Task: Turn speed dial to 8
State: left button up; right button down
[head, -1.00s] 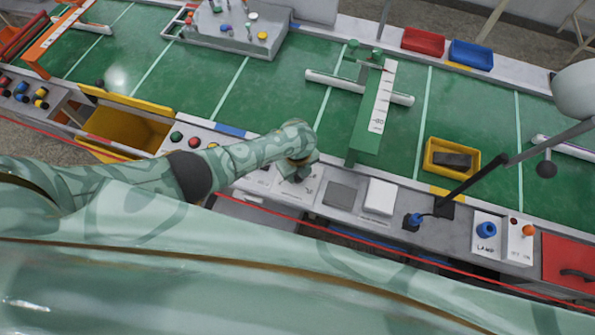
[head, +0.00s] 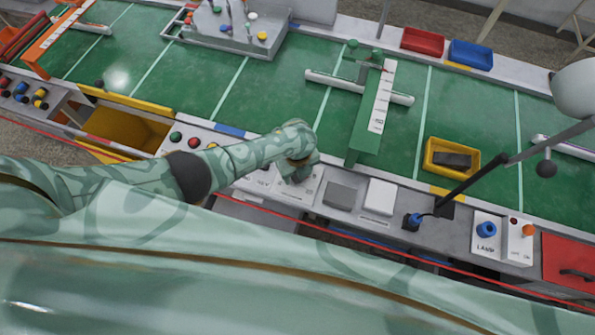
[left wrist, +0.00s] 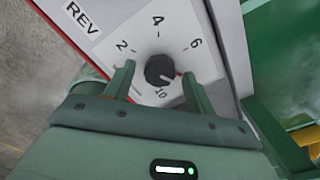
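The speed dial is a round black knob (left wrist: 160,70) on a white panel, in the left wrist view. The numbers 2, 4, 6 and 10 show around it; the place between 6 and 10 is covered by a finger. My left gripper (left wrist: 159,84) is open, with one finger on each side of the knob and a small gap to each. In the head view my left gripper (head: 298,172) is over the control panel (head: 307,186) and hides the knob. My right gripper is not in view.
A grey block (head: 340,195) and a white box (head: 380,197) stand right of the gripper on the console. Further right are a lamp switch (head: 486,230) and an orange button (head: 528,231). The green conveyor (head: 215,85) with a green bracket (head: 370,125) lies behind.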

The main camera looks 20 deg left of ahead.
pick_arm(q)
jog(key=shift+r, duration=0.1)
notch_tip(320, 180, up, 16)
jog(key=p, duration=0.8)
